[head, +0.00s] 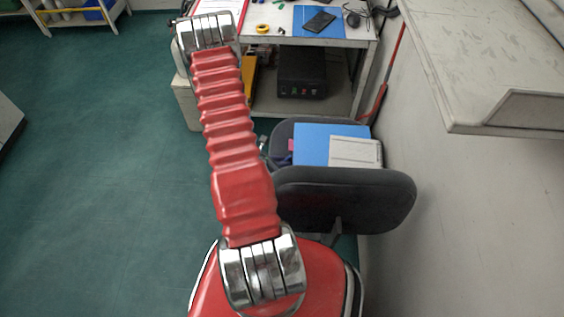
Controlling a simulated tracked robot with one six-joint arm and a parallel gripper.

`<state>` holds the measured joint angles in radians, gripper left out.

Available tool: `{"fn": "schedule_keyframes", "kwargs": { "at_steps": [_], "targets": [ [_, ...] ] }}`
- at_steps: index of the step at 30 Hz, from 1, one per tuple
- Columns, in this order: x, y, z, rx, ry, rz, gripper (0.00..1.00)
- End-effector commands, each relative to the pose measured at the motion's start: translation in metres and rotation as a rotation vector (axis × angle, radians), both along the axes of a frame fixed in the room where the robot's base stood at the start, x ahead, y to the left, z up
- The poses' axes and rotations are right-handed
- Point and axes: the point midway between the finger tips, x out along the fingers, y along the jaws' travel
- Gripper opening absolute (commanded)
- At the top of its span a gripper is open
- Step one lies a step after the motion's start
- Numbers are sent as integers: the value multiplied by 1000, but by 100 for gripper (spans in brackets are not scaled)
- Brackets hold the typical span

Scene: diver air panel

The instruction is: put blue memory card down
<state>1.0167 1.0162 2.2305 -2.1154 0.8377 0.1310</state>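I cannot make out a blue memory card in the head view. My red ribbed arm reaches up and away to a chrome joint at the near left corner of the workbench (335,41). My gripper does not show beyond that joint, so I cannot see whether it holds anything. The bench top carries a blue sheet (300,27) with a black phone-like device (319,21) on it.
A dark chair (345,198) stands before the bench, with a blue folder (312,140) and a white item (355,152) on its seat. A black box (302,72) sits on the lower shelf. A pale shelf (480,100) juts out at right. Green floor (100,150) is clear at left.

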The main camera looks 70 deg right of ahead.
Motion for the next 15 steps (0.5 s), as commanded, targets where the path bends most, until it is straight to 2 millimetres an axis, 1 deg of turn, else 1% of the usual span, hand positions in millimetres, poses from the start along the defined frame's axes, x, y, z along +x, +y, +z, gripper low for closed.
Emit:
{"fn": "schedule_keyframes", "kwargs": {
  "at_steps": [5,15],
  "targets": [
    [3,3,6,0,0,1,15],
    [20,29,37,-1,0,4,15]
  ]
}}
